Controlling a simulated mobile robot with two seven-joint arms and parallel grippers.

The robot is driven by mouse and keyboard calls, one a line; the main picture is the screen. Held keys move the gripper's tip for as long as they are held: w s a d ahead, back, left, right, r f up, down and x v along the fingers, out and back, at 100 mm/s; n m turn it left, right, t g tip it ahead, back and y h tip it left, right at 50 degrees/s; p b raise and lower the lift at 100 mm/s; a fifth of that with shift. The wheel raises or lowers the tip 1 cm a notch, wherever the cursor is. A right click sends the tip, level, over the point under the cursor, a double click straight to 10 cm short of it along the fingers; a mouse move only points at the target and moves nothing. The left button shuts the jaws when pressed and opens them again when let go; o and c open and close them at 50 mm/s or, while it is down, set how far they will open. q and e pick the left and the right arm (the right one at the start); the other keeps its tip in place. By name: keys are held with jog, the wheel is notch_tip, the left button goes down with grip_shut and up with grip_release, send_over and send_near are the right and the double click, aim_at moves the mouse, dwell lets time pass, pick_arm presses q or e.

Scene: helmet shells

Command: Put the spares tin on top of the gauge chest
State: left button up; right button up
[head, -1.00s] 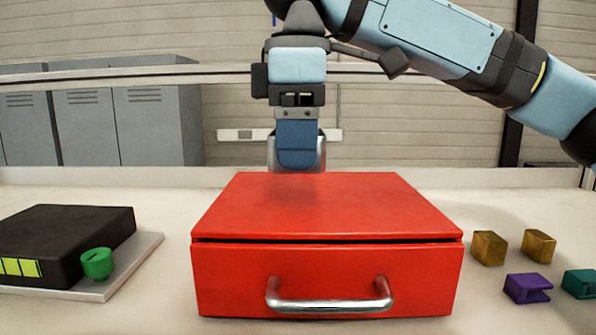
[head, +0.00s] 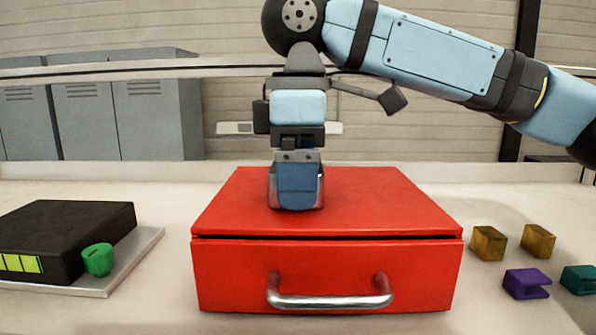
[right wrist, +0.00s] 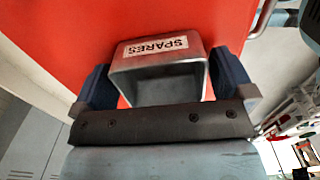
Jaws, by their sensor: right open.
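The gauge chest (head: 400,205) is a red box with a flat top and a silver handle, in the middle of the head view. The spares tin is a grey metal piece with a "SPARES" label, clear in the right wrist view (right wrist: 163,48). It appears to rest on the chest top; in the head view mostly its edges show behind a blue finger. My right gripper (head: 297,193) points down over the chest. Its blue fingers stand open on either side of the tin, with gaps visible in the wrist view. My left gripper is out of view.
A black box (head: 60,235) and a green piece (head: 98,260) lie on a pale board at the left. Two brown blocks (head: 488,243), a purple piece (head: 526,284) and a teal piece (head: 579,280) lie to the right. Grey lockers (head: 150,118) stand behind.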

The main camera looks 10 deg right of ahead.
notch_tip(320, 180, up, 12)
jog(key=shift+r+b, duration=0.15)
jog(key=shift+b, duration=0.15)
dwell(0.5)
